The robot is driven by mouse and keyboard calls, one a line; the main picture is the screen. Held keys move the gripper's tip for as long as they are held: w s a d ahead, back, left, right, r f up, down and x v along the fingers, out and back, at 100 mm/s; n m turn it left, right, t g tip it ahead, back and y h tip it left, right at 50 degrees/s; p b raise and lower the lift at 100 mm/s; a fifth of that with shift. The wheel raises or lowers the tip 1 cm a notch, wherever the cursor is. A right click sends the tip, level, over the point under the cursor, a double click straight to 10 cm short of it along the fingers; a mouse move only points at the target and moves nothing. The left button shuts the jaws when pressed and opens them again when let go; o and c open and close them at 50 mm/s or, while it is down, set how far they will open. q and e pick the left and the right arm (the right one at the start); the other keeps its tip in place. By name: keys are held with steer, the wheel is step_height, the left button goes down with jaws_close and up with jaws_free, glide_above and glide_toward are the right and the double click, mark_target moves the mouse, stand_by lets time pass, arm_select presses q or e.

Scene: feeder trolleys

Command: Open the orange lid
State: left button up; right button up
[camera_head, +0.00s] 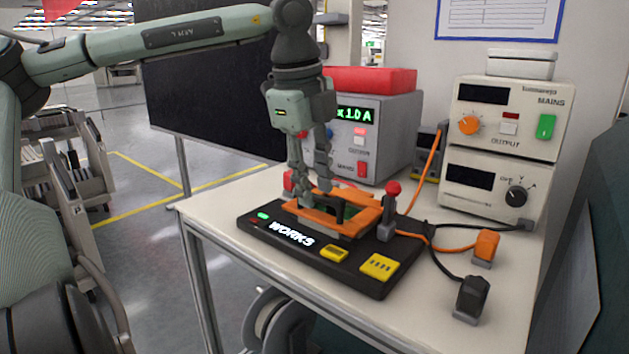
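The orange lid (354,222) is on a black board marked "WORKS" (262,240) on the table. It looks like an orange frame around a dark middle; I cannot tell whether it is raised at all. My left gripper (312,190) points down at the lid's far left side. Its fingers look apart, with a gap between them. The fingertips overlap the lid's edge in the picture, and whether they touch it is unclear. They hide part of that edge. My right gripper is not in view.
A red-knobbed lever (388,215) stands close to the lid's right side. Yellow blocks (379,267) sit on the board's front. Orange and black plugs (485,246) with cables lie to the right. Instrument boxes (500,150) stand behind. The table's front left edge is clear.

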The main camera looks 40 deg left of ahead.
arm_select(q)
jaws_close()
